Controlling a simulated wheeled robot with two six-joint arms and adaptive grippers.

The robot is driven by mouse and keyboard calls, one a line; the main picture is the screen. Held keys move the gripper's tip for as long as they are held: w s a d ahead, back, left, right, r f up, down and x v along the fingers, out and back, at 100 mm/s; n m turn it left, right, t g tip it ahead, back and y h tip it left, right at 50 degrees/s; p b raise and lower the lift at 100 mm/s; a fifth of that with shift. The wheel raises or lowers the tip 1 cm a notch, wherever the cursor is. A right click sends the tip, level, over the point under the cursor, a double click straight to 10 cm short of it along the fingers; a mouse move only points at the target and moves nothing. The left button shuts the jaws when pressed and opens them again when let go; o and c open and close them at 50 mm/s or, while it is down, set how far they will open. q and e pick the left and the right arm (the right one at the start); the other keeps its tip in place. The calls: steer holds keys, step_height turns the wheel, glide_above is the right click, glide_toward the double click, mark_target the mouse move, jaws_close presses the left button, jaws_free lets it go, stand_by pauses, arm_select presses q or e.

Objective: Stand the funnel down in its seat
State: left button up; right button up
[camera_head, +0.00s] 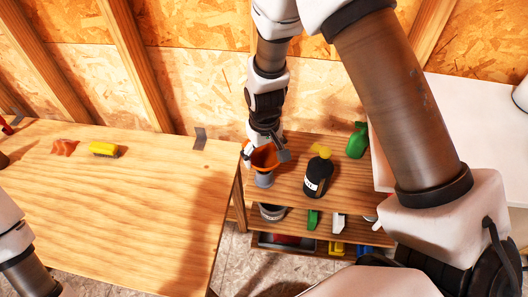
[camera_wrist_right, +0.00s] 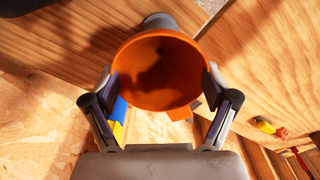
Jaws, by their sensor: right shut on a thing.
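My right gripper (camera_head: 266,149) is shut on an orange funnel (camera_head: 263,159) over the left end of the shelf's top board. In the right wrist view, the fingers (camera_wrist_right: 161,92) press on opposite sides of the funnel's wide rim (camera_wrist_right: 135,101), and I look into its bowl. A grey round piece (camera_head: 264,179) shows directly under the funnel; it also peeks out past the far rim in the wrist view (camera_wrist_right: 158,19). It looks like the seat. The bowl hides the spout, so I cannot tell whether it is inside. My left gripper is out of view.
A black bottle with a yellow top (camera_head: 319,177) and a green spray bottle (camera_head: 357,140) stand right of the funnel on the shelf (camera_head: 290,181). Lower boards hold several items. The wooden workbench (camera_head: 130,210) at left carries a yellow brush (camera_head: 103,149) and is otherwise mostly clear.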

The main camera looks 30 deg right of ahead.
mark_target(264, 165)
steer(key=shift+f+b, duration=0.7)
steer(key=shift+f, duration=0.5)
steer(key=o, duration=0.8)
step_height(264, 165, up, 12)
steer(key=shift+f, duration=0.1)
